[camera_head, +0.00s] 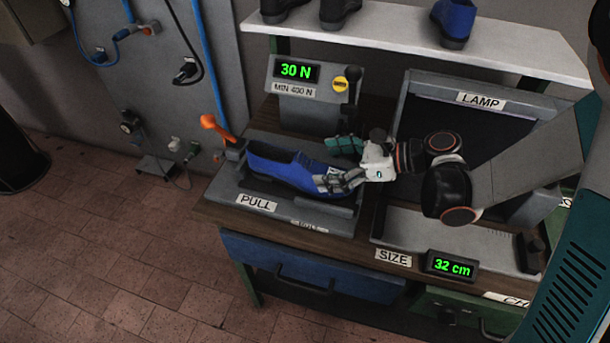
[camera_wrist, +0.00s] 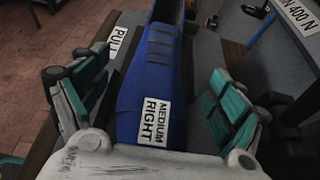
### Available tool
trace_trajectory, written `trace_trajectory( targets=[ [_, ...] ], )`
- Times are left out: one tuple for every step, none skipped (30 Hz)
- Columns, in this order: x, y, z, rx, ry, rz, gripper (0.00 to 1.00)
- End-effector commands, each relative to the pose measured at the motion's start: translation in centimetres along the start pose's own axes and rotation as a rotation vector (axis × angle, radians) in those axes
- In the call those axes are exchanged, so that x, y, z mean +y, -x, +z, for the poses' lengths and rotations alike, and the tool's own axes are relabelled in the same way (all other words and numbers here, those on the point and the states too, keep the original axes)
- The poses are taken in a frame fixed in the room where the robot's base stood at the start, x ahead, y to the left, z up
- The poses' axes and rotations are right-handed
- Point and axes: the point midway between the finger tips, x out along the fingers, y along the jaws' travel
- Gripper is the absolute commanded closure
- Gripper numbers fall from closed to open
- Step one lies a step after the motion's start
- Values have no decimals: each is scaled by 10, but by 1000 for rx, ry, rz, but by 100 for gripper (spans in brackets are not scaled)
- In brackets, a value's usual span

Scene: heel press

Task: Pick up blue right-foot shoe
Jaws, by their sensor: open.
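The blue shoe (camera_head: 283,167) lies in the grey tray of the press marked PULL, with its heel end to the left and its toe under my gripper. In the wrist view the blue shoe (camera_wrist: 150,85) carries a white label reading MEDIUM RIGHT. My gripper (camera_head: 340,164) is open, with its fingers on either side of the shoe's front part. In the wrist view my gripper (camera_wrist: 155,100) shows teal finger pads left and right of the shoe, with gaps between pads and shoe. The very tip of the toe is hidden by my gripper.
An orange-tipped lever (camera_head: 215,126) stands at the tray's left. The display box (camera_head: 297,72) reading 30 N, MIN 400 N is behind. A shelf (camera_head: 400,28) above holds dark shoes and another blue shoe (camera_head: 453,20). A size display (camera_head: 451,265) reads 32 cm at right.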

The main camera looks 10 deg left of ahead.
Motion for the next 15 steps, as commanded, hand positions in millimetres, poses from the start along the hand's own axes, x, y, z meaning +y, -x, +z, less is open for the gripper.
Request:
trace_trajectory(
  targets=[
    [0, -5, -1, 0, 1, 0, 12],
    [0, -7, -1, 0, 0, 0, 12],
    [0, -9, 0, 0, 0, 0, 12],
    [0, -10, 0, 0, 0, 0, 12],
    [0, -11, 0, 0, 0, 0, 12],
    [0, -13, 0, 0, 0, 0, 12],
    [0, -14, 0, 0, 0, 0, 12],
    [1, -16, -1, 0, 0, 1, 12],
    [1, -20, -1, 0, 0, 0, 12],
    [1, -24, -2, 0, 0, 0, 12],
    [1, -28, -2, 1, 1, 1, 12],
    [2, -34, -2, 1, 1, 2, 12],
    [2, -38, -3, 1, 2, 2, 12],
    [2, -43, -3, 1, 2, 1, 12],
    [2, -49, -3, 1, 2, 2, 12]
  ],
)
